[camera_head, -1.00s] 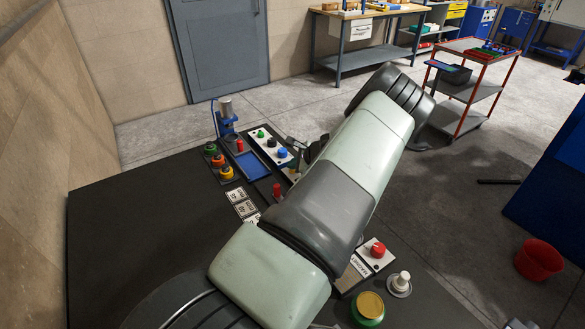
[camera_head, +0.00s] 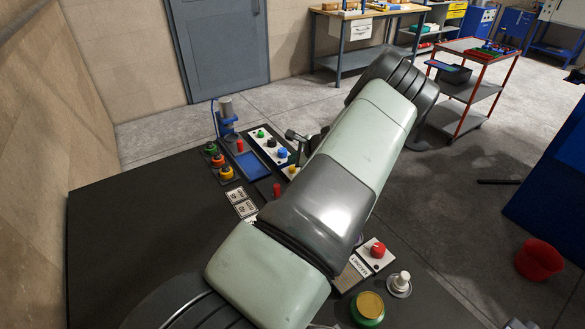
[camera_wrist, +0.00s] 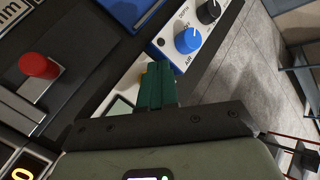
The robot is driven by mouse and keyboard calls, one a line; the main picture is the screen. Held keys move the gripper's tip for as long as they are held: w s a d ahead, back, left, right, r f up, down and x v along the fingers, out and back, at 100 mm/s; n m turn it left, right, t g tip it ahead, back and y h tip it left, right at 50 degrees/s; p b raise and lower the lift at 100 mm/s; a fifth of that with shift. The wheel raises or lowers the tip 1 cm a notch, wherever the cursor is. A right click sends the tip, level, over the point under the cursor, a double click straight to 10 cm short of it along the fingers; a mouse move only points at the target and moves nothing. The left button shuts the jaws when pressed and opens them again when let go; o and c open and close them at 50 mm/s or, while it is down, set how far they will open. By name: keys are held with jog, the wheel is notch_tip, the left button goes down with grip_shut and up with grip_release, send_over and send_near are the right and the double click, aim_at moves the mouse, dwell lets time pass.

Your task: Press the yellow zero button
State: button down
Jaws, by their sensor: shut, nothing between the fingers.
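The yellow button (camera_head: 293,171) sits at the near end of a white control panel (camera_head: 268,148), partly hidden by my arm in the head view. In the wrist view only a small sliver of yellow shows beside the fingers; the rest is hidden. My gripper (camera_wrist: 157,77) is shut, its green fingers together and empty, over the panel just short of the blue AIR knob (camera_wrist: 188,40). I cannot tell whether the fingertips touch the button.
A red lever or knob (camera_wrist: 38,66) stands left of the fingers. Beyond the blue knob is a black knob (camera_wrist: 208,11). A blue press (camera_head: 227,122) and a column of coloured buttons (camera_head: 218,162) stand at the far side. The left of the black table (camera_head: 130,220) is clear.

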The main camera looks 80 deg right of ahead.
jog(key=shift+r, duration=2.5)
